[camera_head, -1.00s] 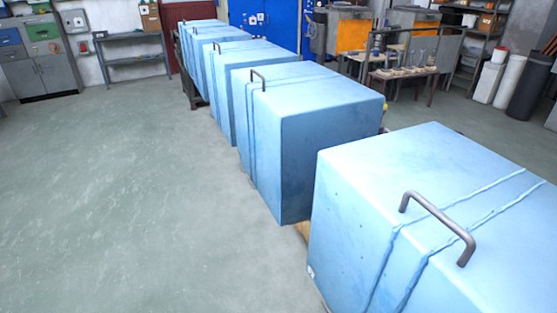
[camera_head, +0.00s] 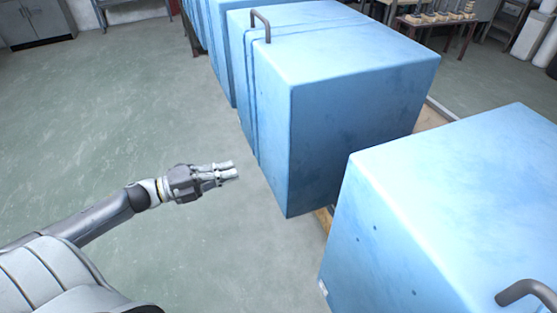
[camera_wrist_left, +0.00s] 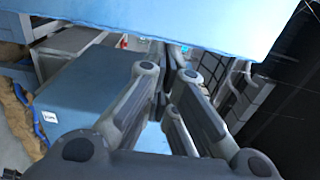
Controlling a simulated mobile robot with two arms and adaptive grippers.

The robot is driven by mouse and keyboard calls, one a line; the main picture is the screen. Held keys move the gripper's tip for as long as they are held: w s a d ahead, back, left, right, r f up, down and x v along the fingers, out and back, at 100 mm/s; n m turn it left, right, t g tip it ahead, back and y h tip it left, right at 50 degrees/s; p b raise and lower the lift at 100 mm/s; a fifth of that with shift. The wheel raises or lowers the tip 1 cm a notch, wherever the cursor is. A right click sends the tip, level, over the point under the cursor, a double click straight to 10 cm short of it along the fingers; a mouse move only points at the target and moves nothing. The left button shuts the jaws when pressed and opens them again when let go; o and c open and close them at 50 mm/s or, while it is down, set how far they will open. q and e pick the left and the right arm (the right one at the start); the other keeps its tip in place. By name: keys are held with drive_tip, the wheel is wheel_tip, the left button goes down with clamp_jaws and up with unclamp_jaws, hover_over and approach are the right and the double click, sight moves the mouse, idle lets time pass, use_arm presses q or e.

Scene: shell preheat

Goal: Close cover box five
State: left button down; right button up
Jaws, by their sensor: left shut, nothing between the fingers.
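Several light blue cover boxes stand in a row. The nearest box (camera_head: 440,200) fills the right of the head view, with part of its bent grey handle (camera_head: 528,292) at the lower right edge. The box behind it (camera_head: 345,100) has a grey handle (camera_head: 261,22) on top. I cannot tell which one is number five. My left gripper (camera_head: 236,170) is shut and empty, left of the boxes over the floor and apart from them. In the left wrist view its fingers (camera_wrist_left: 178,85) point towards a blue box edge (camera_wrist_left: 190,25) at the top. My right gripper is not in view.
Open green-grey floor (camera_head: 110,120) lies left of the row. A narrow gap with a wooden strip (camera_head: 325,217) separates the two nearest boxes. A table with small items (camera_head: 440,22) stands at the back right. A grey cabinet (camera_head: 32,22) stands far left.

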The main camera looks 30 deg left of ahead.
use_arm(q)
drive_tip(key=p, duration=0.3)
approach(287, 155)
drive_tip(key=x, duration=0.5)
drive_tip(key=shift+w+d, duration=0.1)
drive_tip(key=shift+w, duration=0.35)
drive_tip(key=shift+w+d+f, duration=0.15)
drive_tip(key=shift+w+d, duration=0.35)
drive_tip(key=shift+w, duration=0.05)
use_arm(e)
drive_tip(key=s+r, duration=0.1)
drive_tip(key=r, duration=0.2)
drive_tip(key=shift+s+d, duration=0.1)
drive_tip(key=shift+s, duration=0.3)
